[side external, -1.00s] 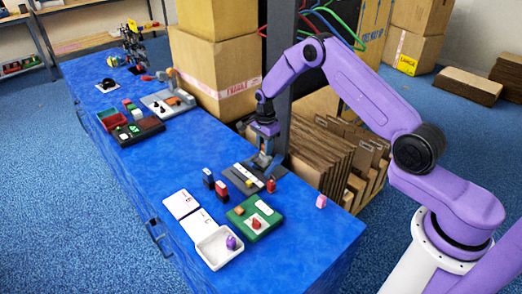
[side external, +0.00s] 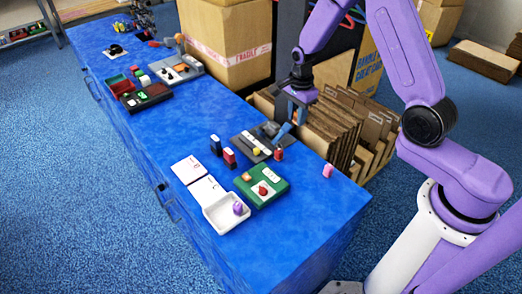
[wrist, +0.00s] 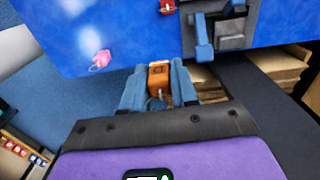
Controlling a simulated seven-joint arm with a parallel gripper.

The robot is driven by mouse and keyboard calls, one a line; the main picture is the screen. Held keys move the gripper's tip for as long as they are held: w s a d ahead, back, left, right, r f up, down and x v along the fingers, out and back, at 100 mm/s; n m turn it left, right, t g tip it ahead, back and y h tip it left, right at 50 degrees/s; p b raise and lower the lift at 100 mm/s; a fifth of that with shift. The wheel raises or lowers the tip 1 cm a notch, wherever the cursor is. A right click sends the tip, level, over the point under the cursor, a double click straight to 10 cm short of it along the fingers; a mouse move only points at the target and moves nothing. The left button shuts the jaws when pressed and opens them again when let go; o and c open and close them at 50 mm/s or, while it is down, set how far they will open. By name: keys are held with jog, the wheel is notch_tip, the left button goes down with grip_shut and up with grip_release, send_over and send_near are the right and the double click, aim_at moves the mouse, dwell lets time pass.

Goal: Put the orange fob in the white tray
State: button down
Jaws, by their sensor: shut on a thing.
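The orange fob (wrist: 159,78) is between the fingers of my gripper (wrist: 159,88) in the wrist view. The gripper is shut on it. In the side view my gripper (side external: 293,110) is at the far edge of the blue table, by the grey fixture with a blue lever (side external: 283,132). The fob is hard to make out there. The white tray (side external: 213,223) is at the near edge of the table, to the left of and nearer the camera than my gripper. A purple fob (side external: 238,208) is in the tray. The tray is not seen in the wrist view.
A green board (side external: 275,196) with a red piece lies beside the tray. White cards (side external: 188,169), dark and red upright pieces (side external: 229,156) and a pink fob (side external: 328,171) are nearby. Cardboard sheets (side external: 340,125) stand behind the table. The table's middle left is clear.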

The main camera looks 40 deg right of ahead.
jog(key=w+a+f+n, duration=0.15)
jog(key=a+n, duration=0.35)
jog(key=a, duration=0.5)
jog(key=n, duration=1.3)
send_over(225, 210)
notch_tip(225, 210, down, 8)
jog(key=shift+f, duration=2.35)
jog(key=shift+f, duration=0.2)
jog(key=c, duration=0.9)
grip_release()
jog(key=shift+r, duration=0.15)
